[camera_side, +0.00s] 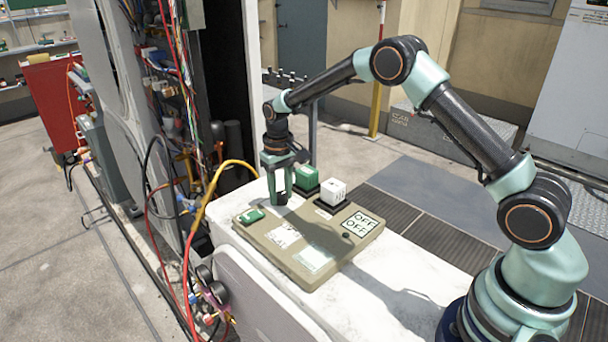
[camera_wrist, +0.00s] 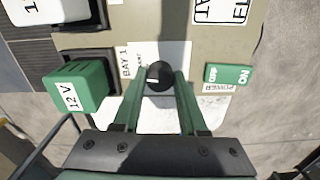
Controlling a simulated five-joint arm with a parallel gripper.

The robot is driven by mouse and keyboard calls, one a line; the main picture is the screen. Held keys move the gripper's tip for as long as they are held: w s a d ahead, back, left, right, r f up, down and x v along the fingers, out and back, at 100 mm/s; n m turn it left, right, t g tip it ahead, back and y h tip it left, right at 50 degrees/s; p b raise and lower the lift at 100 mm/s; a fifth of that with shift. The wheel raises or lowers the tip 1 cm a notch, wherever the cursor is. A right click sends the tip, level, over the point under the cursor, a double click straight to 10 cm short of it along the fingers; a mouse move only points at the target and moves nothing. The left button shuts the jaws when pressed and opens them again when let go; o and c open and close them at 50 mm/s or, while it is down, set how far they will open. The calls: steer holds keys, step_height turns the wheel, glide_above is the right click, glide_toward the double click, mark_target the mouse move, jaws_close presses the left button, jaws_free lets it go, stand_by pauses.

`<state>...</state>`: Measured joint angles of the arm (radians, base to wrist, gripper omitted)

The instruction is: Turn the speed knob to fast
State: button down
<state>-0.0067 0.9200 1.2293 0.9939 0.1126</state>
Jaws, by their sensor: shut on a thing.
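The speed knob (camera_wrist: 159,76) is a round black knob with a small pale mark, seen in the wrist view. My gripper (camera_wrist: 160,86) has its two green fingers on either side of it, shut on it. In the side view my gripper (camera_side: 280,199) points down at the far part of the olive control panel (camera_side: 312,263), and its fingers hide the knob. The panel also shows in the wrist view (camera_wrist: 125,17). The speed setting that the knob's mark points at is not readable.
A green rocker switch (camera_side: 251,215), marked ON in the wrist view (camera_wrist: 228,75), lies close beside my gripper. A green 12 V block (camera_side: 306,178) and a white block (camera_side: 333,192) stand in dark bays along the panel's edge. A yellow hose (camera_side: 205,205) runs nearby.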

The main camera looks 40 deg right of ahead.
mark_target(280, 194)
steer(key=shift+w+m, duration=0.1)
steer(key=shift+m, duration=1.9)
steer(key=shift+r, duration=0.1)
steer(key=shift+c, duration=2.2)
jaws_free()
step_height(280, 194, up, 12)
